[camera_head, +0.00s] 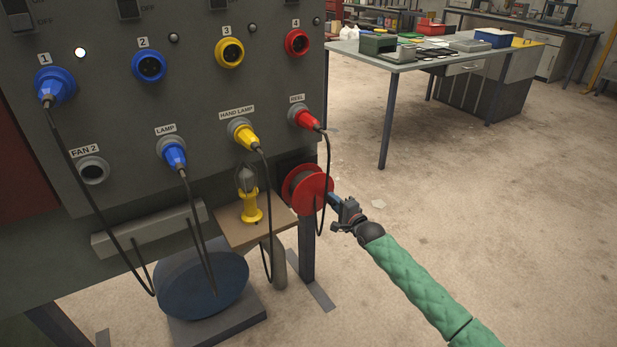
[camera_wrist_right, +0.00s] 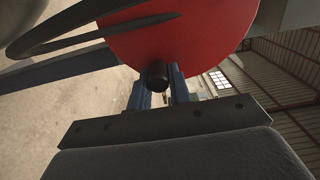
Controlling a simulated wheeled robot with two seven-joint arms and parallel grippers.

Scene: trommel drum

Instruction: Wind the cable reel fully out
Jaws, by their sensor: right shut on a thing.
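The red cable reel (camera_head: 303,188) is mounted on the right side of the grey panel, below the socket labelled REEL. A red plug (camera_head: 306,119) sits in that socket, and its black cable hangs down in front of the reel. My right gripper (camera_head: 334,201) is at the reel's right face. In the right wrist view the red reel disc (camera_wrist_right: 190,40) fills the top, and my right gripper (camera_wrist_right: 158,88) is shut on a dark crank knob (camera_wrist_right: 157,74) between its two blue fingers. Black cable loops cross at the left. My left gripper is not in view.
The panel (camera_head: 200,100) carries numbered sockets, blue and yellow plugs with hanging cables, and a blue drum (camera_head: 202,285) below. A yellow hand lamp (camera_head: 251,206) stands on a small shelf (camera_head: 232,235) left of the reel. The floor right of my arm is clear; a workbench (camera_head: 410,62) stands behind.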

